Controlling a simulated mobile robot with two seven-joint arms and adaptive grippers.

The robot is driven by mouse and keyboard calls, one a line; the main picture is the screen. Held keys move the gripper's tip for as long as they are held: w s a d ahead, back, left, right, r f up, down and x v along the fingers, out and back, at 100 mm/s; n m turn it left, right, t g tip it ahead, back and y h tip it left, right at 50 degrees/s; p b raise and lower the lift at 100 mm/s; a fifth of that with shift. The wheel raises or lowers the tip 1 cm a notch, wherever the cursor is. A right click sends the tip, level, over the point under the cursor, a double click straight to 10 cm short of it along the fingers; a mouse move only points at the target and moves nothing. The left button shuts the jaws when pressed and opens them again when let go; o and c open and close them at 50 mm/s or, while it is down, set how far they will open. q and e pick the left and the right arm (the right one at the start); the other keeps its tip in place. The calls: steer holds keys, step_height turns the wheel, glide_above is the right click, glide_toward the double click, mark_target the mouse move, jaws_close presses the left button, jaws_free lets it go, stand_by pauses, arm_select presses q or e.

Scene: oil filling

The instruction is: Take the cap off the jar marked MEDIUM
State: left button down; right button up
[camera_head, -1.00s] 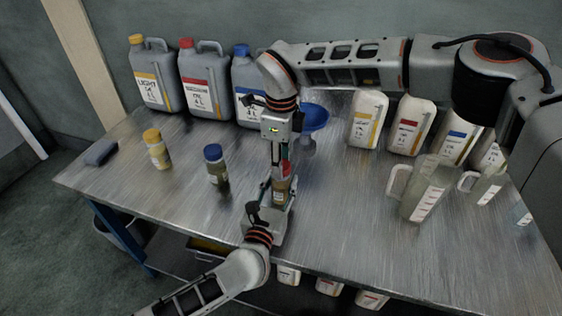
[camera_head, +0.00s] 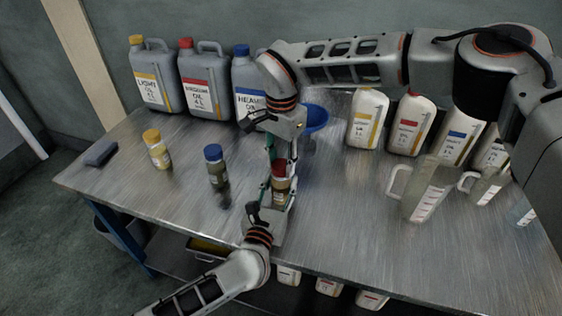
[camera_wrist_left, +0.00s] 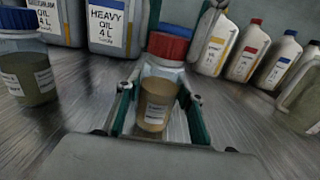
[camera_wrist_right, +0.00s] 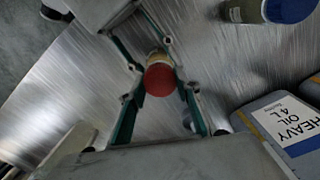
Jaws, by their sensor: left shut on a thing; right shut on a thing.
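The jar with the red cap stands upright near the table's front edge; its small label is too blurred to read. The jar (camera_wrist_left: 156,103) shows brown contents in the left wrist view, and its red cap (camera_wrist_left: 168,47) sits at its top. My left gripper (camera_head: 266,212) is shut around the jar's body from the front. My right gripper (camera_wrist_right: 160,72) points down from above and is shut on the red cap. In the head view the fingers partly hide the jar (camera_head: 280,186). I cannot tell whether the cap is loose.
A blue-capped jar (camera_head: 216,166) and a yellow-capped jar (camera_head: 157,149) stand to the left. Large oil canisters (camera_head: 205,85) line the back. A blue funnel (camera_head: 316,117) is behind my right gripper. White bottles (camera_head: 409,124) and clear jugs (camera_head: 427,190) stand right.

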mark_target(281, 165)
steer(key=shift+r, duration=0.35)
stand_by(0.3)
steer(key=shift+r, duration=0.75)
steer(key=shift+r, duration=2)
arm_select(q)
steer(key=c, duration=1.2)
jaws_free()
steer(key=shift+c, duration=0.2)
steer(key=shift+s, duration=0.1)
